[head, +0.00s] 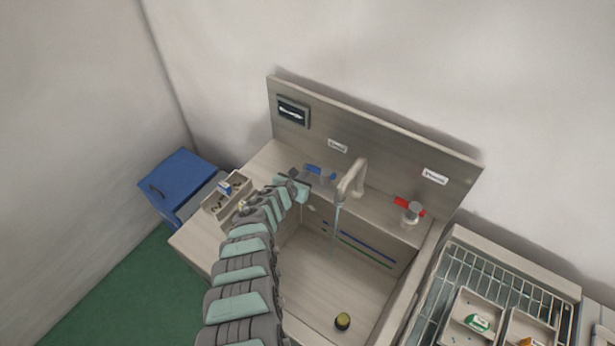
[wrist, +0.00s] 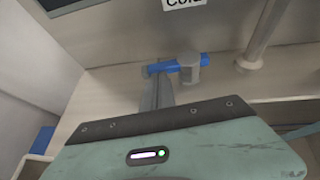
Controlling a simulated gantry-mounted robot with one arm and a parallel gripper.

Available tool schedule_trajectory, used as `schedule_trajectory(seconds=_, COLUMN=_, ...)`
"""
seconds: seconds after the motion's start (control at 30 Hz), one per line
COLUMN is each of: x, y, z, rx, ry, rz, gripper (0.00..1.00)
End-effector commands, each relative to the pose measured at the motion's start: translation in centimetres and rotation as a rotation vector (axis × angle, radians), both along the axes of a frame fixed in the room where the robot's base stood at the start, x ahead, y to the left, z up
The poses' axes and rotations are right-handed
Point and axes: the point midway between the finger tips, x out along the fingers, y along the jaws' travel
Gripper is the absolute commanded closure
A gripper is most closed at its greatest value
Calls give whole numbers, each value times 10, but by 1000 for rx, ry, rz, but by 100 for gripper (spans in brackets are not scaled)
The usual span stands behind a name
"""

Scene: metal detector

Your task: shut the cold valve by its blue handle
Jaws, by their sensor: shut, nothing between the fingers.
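The blue handle (head: 314,169) of the cold valve is on the ledge left of the faucet (head: 350,182), below a small label. In the wrist view the blue handle (wrist: 175,66) points left from its grey valve body (wrist: 189,70). My gripper (head: 297,174) is shut and empty, just left of the valve. A thin stream of water (head: 335,222) falls from the faucet.
A red handle (head: 404,204) sits on the ledge right of the faucet. The sink basin (head: 310,285) holds a small dark round item (head: 343,321). A tray (head: 215,207) is at left, a blue bin (head: 180,180) beyond it, and a wire rack (head: 500,285) at right.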

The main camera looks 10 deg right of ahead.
Motion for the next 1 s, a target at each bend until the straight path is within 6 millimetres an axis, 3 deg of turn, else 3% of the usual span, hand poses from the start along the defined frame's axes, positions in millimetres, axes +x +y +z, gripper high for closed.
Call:
schedule_trajectory(seconds=0.3, x=14, y=-12, z=-11, rx=1, ry=-2, rz=-1, gripper=100)
schedule_trajectory(seconds=1.0, x=21, y=-14, z=-14, rx=3, ry=-6, rz=-19, gripper=100)
